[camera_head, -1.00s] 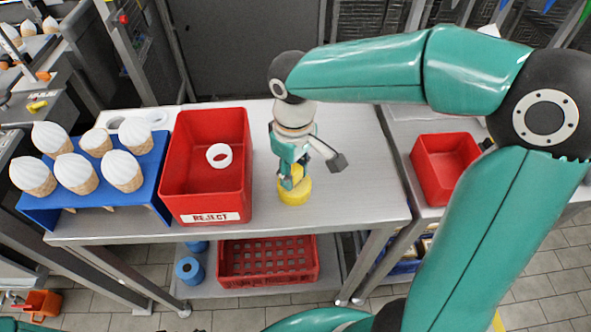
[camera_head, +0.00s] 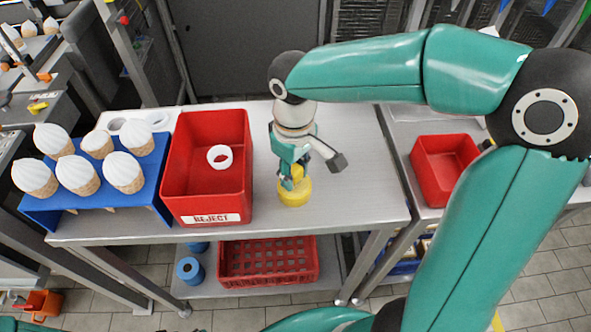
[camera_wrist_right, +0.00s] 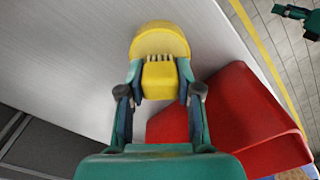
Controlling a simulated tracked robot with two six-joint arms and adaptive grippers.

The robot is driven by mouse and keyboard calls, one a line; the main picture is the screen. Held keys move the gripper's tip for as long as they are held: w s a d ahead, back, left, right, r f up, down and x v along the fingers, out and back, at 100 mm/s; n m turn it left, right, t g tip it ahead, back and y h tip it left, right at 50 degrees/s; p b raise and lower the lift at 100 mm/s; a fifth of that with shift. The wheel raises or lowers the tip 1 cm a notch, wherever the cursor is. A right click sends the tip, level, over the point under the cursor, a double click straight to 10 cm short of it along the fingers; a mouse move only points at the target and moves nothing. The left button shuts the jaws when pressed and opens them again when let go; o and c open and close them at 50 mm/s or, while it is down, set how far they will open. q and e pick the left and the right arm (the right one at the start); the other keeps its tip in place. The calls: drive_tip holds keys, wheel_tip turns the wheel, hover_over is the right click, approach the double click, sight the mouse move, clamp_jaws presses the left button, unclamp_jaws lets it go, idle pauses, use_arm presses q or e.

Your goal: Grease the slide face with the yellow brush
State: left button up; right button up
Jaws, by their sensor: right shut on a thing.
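A yellow thing with a round base (camera_head: 294,193) is at the right part of the steel table, and I take it for the yellow brush. It also shows in the right wrist view (camera_wrist_right: 160,42), with a yellow block between the fingers. My right gripper (camera_head: 292,176) points down over it and is shut on that block. The round base is at or just above the tabletop; I cannot tell if it touches. A small teal and dark part (camera_wrist_right: 296,13) at the wrist view's top corner may be my left gripper; its jaws are unclear. I cannot make out the slide face.
A red REJECT bin (camera_head: 208,205) holding a white ring (camera_head: 220,156) stands left of my right gripper. A blue rack (camera_head: 148,187) with several cones is further left. Another red bin (camera_head: 438,170) stands right. The steel table (camera_head: 355,190) is clear right of the brush.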

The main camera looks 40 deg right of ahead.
sight(294, 168)
drive_tip(key=shift+r+p, duration=2.45)
drive_tip(key=shift+r, duration=0.8)
